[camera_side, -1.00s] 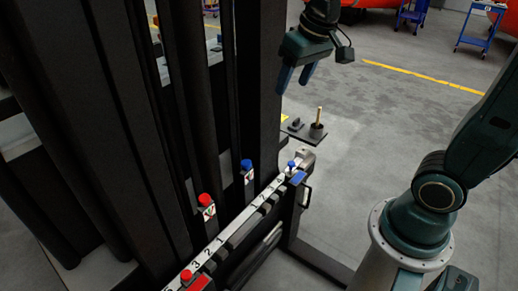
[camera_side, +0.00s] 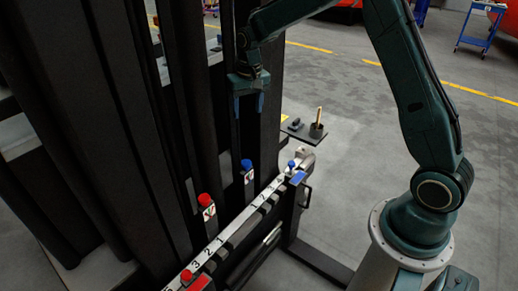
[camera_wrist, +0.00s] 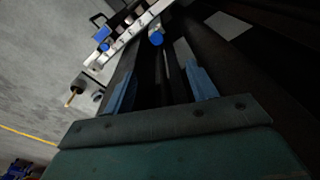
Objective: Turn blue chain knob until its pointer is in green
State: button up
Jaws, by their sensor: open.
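The blue chain knob (camera_side: 246,165) sits on the black rack, above a small white plate with a red mark (camera_side: 249,177). The dial is too small to tell where its pointer or any green zone is. In the wrist view the blue knob (camera_wrist: 156,38) shows beyond the fingers, near the top centre. My gripper (camera_side: 249,106) is above the blue knob, pointing down, apart from it. In the wrist view its two blue fingers (camera_wrist: 162,82) are spread with nothing between them.
A red knob (camera_side: 205,199) stands left of the blue one. A white numbered rail (camera_side: 233,226) runs along the front, with a small blue knob (camera_side: 291,164) and a red knob (camera_side: 186,275) on it. Tall black columns (camera_side: 185,80) stand close behind. A small shelf (camera_side: 304,131) holds a wooden-handled item.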

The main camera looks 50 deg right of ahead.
jog(key=m+g, duration=0.1)
send_over(246, 162)
notch_tip(246, 162, down, 10)
jog(key=shift+f, duration=0.15)
notch_tip(246, 162, down, 14)
jog(key=shift+r, duration=0.2)
dwell(0.4)
jog(key=c, duration=1)
